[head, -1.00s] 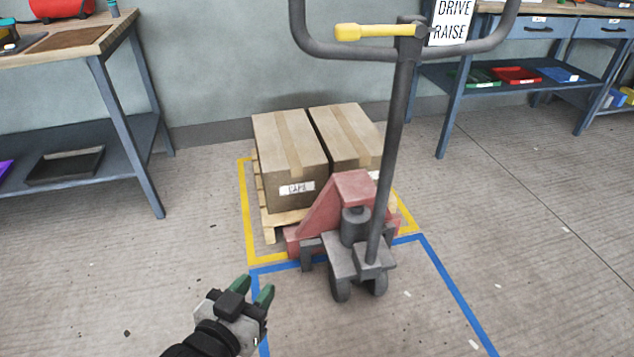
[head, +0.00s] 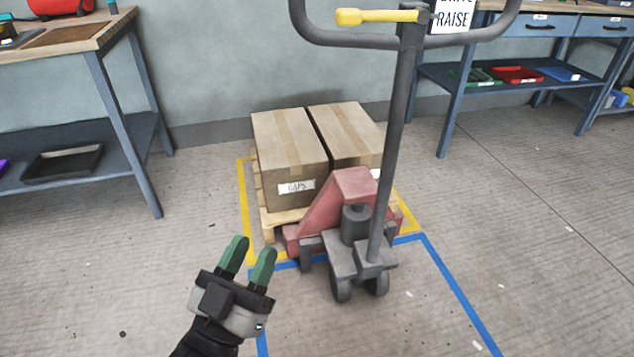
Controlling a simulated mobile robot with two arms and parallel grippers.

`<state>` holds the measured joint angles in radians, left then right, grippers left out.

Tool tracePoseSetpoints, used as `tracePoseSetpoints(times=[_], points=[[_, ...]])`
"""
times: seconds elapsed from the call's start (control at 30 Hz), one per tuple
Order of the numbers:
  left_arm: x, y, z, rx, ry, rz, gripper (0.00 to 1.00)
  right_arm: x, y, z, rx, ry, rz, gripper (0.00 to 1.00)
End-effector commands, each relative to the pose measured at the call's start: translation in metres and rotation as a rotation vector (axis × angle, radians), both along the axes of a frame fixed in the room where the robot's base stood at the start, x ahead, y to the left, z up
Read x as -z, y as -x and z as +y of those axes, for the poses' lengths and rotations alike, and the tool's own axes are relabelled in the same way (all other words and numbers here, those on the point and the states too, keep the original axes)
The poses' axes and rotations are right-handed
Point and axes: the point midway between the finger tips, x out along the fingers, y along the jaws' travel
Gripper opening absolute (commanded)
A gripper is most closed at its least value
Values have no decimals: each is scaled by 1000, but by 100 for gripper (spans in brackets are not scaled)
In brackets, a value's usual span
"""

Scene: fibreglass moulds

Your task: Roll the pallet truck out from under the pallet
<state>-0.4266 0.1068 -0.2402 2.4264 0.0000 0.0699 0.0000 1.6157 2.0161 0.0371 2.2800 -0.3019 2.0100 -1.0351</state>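The pallet truck (head: 341,205) has a red body, dark wheels and a tall dark handle post (head: 395,130) topped by a loop handle (head: 340,40) with a yellow lever (head: 375,16). Its body stands at the front of the wooden pallet (head: 270,215); its forks are hidden. Two cardboard boxes (head: 290,150) sit on the pallet, one labelled "CAPS". My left gripper (head: 250,257) is open and empty, with green fingers, at the lower left of the truck and well below the handle. My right gripper is not in view.
Yellow floor tape (head: 244,200) surrounds the pallet and blue tape (head: 465,300) marks a bay in front of it. A workbench (head: 130,110) stands at left, another (head: 450,110) at right. A "RAISE" sign (head: 453,17) is behind the handle. Floor at front is clear.

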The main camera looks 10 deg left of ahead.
Motion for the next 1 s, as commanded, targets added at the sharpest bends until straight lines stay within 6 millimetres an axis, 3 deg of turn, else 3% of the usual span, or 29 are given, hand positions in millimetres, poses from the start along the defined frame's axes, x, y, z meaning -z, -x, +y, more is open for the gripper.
tracePoseSetpoints(times=[0.2,0.47,0.67,1.0], points=[[-18,14,0,10,53,-185,36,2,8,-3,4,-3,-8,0],[-22,16,0,11,60,-209,36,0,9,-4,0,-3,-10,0],[-21,16,0,11,59,-207,36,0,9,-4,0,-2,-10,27],[-21,16,0,11,59,-206,36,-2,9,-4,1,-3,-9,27]])
